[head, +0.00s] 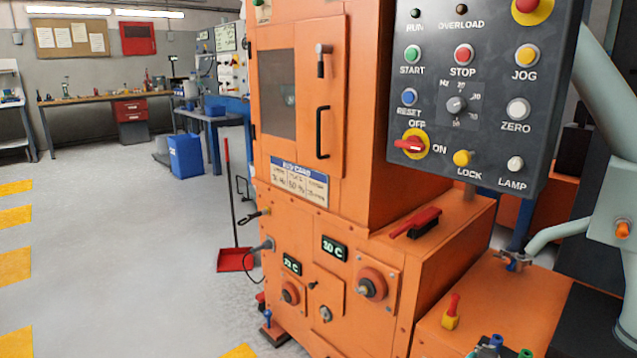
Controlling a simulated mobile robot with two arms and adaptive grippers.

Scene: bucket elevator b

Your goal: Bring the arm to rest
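Neither of my grippers shows in the head view, and no arm of mine can be made out for sure. The orange machine cabinet (350,180) fills the middle. Its windowed door (297,95) with a black handle (322,132) looks shut. The dark control panel (480,110) is at the upper right, with several coloured buttons. Its red rotary switch on a yellow plate (410,144) sits between the OFF and ON labels.
A red brush (416,223) lies on the orange ledge. Grey-green pipes (615,190) stand at right. A red dustpan (234,260) and blue bin (186,155) are on the floor at left. A workbench (105,98) stands behind. The left floor is mostly clear.

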